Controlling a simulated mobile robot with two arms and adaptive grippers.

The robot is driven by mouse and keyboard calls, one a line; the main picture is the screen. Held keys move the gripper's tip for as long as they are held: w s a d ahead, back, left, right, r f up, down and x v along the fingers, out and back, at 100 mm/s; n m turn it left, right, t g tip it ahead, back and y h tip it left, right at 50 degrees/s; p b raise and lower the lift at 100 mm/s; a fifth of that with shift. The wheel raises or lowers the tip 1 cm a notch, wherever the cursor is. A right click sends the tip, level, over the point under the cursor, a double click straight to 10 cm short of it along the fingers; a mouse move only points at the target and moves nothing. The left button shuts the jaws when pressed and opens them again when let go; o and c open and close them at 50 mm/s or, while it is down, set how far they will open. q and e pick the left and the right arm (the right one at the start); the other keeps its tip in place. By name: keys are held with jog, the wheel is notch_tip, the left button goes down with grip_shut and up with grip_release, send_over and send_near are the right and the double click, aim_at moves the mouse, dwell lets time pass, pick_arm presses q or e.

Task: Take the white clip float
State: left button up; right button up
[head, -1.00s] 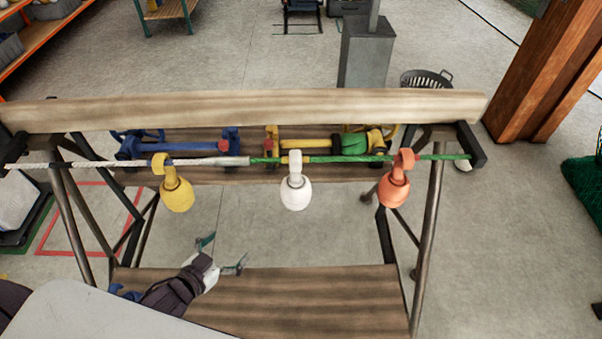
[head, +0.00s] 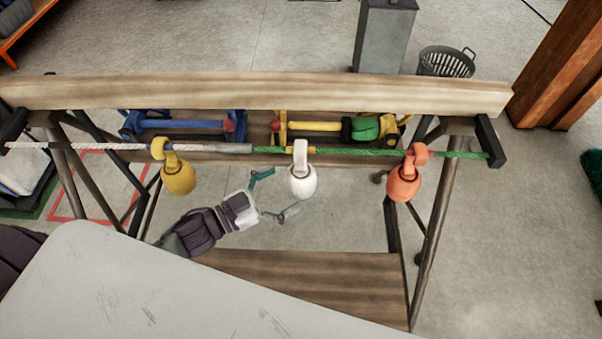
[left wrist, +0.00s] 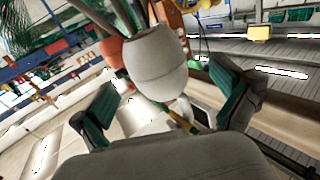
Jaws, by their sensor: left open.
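The white clip float (head: 302,180) hangs by its clip from the green part of the rope (head: 345,152), between a yellow float (head: 178,178) and an orange float (head: 404,182). My left gripper (head: 275,194) is open just left of the white float's body, its teal fingers spread towards it. In the left wrist view the white float (left wrist: 157,65) fills the upper middle, ahead of and between the open fingers (left wrist: 160,100). I cannot tell whether the fingers touch it. The orange float (left wrist: 112,52) shows behind it there. My right gripper is not in view.
A wooden beam (head: 260,93) runs behind the rope. Blue and yellow-green tools (head: 365,128) lie on the shelf behind. A lower wooden board (head: 310,280) lies below the floats. A dark basket (head: 446,62) stands on the floor beyond.

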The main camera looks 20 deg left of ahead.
aim_at(303, 179)
pick_arm(q)
jog(key=p+x, duration=0.2)
jog(key=x, duration=0.2)
jog(key=shift+d+r, duration=0.15)
jog(key=shift+d, duration=0.1)
jog(key=shift+w+d, duration=0.35)
jog(key=shift+w, duration=0.05)
jog(key=shift+s+a, duration=0.1)
jog(key=shift+c, duration=1.2)
jog(key=c, duration=1)
